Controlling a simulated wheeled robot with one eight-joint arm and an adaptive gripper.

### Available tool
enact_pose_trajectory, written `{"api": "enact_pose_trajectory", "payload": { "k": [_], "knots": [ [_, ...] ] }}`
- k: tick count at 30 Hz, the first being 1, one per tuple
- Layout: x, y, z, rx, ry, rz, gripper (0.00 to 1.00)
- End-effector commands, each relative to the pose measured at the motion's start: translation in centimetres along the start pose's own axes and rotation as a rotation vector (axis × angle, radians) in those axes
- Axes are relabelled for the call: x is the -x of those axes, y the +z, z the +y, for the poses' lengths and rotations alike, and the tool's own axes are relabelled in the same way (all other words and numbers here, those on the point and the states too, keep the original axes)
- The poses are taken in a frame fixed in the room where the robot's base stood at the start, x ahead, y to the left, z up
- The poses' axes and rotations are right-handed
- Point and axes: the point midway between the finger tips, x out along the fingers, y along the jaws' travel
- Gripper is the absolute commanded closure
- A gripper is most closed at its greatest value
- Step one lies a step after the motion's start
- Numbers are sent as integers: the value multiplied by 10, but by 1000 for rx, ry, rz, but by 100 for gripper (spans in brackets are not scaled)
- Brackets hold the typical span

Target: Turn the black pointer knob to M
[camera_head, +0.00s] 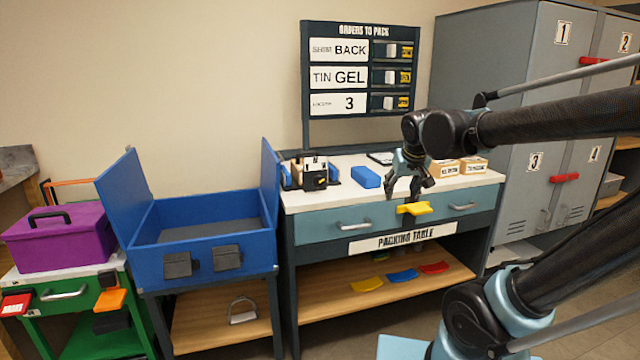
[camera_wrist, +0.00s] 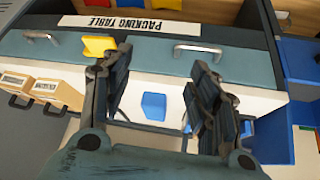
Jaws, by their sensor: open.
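I cannot make out the black pointer knob or a letter M for certain in either view. A small dark device (camera_head: 314,178) with a pale top stands at the left end of the packing table; its front is too small to read. My gripper (camera_head: 416,192) is open and empty, pointing down over the table's front edge, to the right of that device. In the wrist view my gripper (camera_wrist: 155,98) shows its two fingers spread wide, with a blue block (camera_wrist: 153,106) on the table seen between them.
The blue block (camera_head: 366,177) and small cartons (camera_head: 473,165) stand on the packing table (camera_head: 335,197). A yellow piece (camera_head: 414,208) shows at its front, close below my gripper. An open blue crate (camera_head: 205,252) is left, grey lockers (camera_head: 510,60) right, the orders board (camera_head: 360,68) behind.

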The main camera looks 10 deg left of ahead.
Motion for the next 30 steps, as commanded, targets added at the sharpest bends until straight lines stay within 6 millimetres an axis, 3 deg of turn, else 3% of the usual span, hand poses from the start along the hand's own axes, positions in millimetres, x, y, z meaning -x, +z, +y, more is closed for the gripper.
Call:
{"api": "enact_pose_trajectory", "payload": {
  "k": [1,6,13,16,20,30],
  "knots": [
    [1,-20,-21,27,-20,28,45],
    [7,-73,-91,89,-86,121,45],
    [18,-113,-169,142,-165,207,45],
    [21,-120,-186,153,-183,226,45],
    [20,-124,-196,157,-192,235,45],
    [-12,-131,-202,156,-192,234,45]
  ]
}}
